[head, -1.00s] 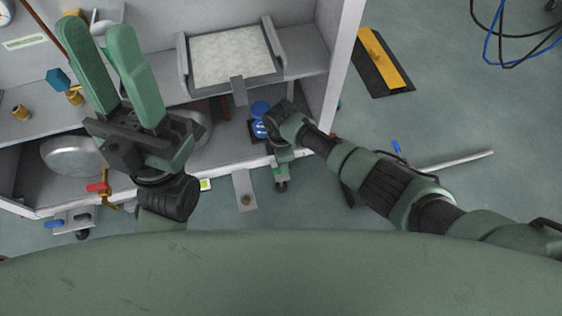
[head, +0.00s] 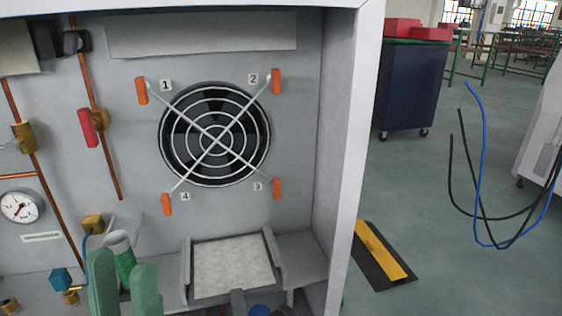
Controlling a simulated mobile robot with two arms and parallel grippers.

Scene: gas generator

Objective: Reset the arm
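My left gripper (head: 124,285) shows at the bottom left of the head view. The generator cabinet stands ahead, with a round black fan (head: 215,135) behind a crossed wire guard. Orange clips numbered 1 to 4 sit at the guard's ends.
A tray with a pale filter pad (head: 233,267) sits on the cabinet shelf. Copper pipes, a red-handled valve (head: 90,127) and a gauge (head: 20,206) are at left. A black and yellow ramp (head: 382,254), hanging cables (head: 484,190) and a blue cart (head: 411,88) are at right. Floor between them is clear.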

